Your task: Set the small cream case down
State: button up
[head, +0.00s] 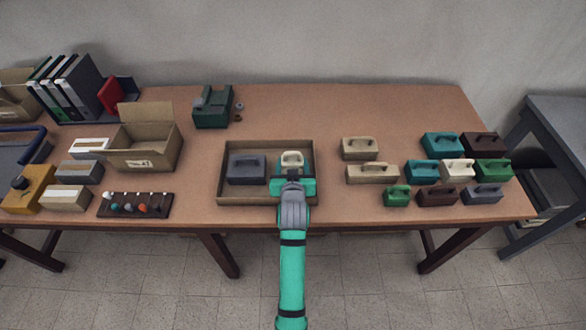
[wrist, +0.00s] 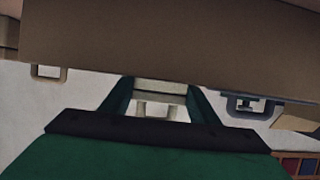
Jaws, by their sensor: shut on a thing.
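The small cream case (head: 292,158) is in the right half of the shallow brown tray (head: 266,201) at the middle of the table. My gripper (head: 292,180) is shut on it, reaching in over the tray's near wall. In the wrist view a cream part of the case (wrist: 160,88) shows between my green fingers. A brown wall fills the top of that view and hides the rest. A grey case (head: 247,168) stands in the tray's left half, apart from the cream one. I cannot tell whether the cream case touches the tray floor.
Tan cases (head: 372,173) stand to the right of the tray, with several coloured cases (head: 457,169) farther right. An open cardboard box (head: 142,145) and a dark rack of small knobs (head: 135,205) are on the left. A green device (head: 212,107) stands behind the tray.

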jog(key=shift+f, duration=1.1)
jog(key=shift+f, duration=0.15)
jog(key=o, duration=1.1)
jog(key=shift+c, duration=0.2)
jog(key=shift+r, duration=0.2)
jog(key=v, duration=1.2)
jog(key=shift+d, duration=0.15)
